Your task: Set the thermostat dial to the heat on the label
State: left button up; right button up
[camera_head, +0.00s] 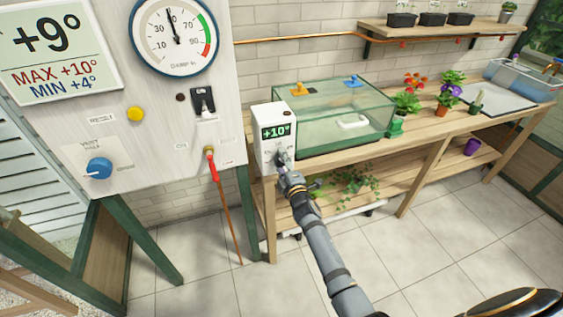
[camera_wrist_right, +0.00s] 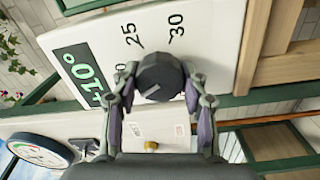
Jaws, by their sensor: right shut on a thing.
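The thermostat (camera_head: 264,146) is a white box at the left end of the wooden bench, beside a glass-sided case. Its green display reads +10° and also shows in the right wrist view (camera_wrist_right: 82,75). The dark round dial (camera_wrist_right: 160,77) carries a pale pointer line. The printed numbers 25 and 30 show beside it; another number is partly hidden by a finger. My right gripper (camera_head: 282,162) is at the front of the box, its two fingers (camera_wrist_right: 160,82) shut on opposite sides of the dial. My left gripper is out of view. I cannot pick out the heat label.
The glass-sided case (camera_head: 335,120) has orange and blue knobs on top. A white panel (camera_head: 140,110) at the left bears a round gauge (camera_head: 175,35), a +9° sign (camera_head: 55,45), a blue knob (camera_head: 98,168) and a red-handled lever (camera_head: 212,167). Potted plants stand farther right.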

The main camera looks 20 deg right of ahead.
jog(key=m, duration=0.4)
jog(key=shift+m, duration=0.3)
jog(key=m, duration=0.3)
jog(key=shift+m, duration=0.4)
jog(key=m, duration=0.2)
jog(key=shift+m+p, duration=0.4)
jog(key=m+p, duration=0.1)
jog(key=m, duration=0.1)
jog(key=shift+r+m, duration=0.1)
jog(key=shift+m, duration=0.3)
jog(key=m+p, duration=0.1)
jog(key=m, duration=0.2)
jog(key=shift+m+p, duration=0.3)
jog(key=m+p, duration=0.1)
jog(key=m, duration=0.3)
jog(key=shift+d+p, duration=0.1)
jog(key=shift+p, duration=0.25)
jog(key=m+p, duration=0.1)
jog(key=m, duration=0.3)
jog(key=shift+m+p, duration=0.8)
jog(key=shift+m, duration=1.1)
jog(key=shift+f, duration=0.2)
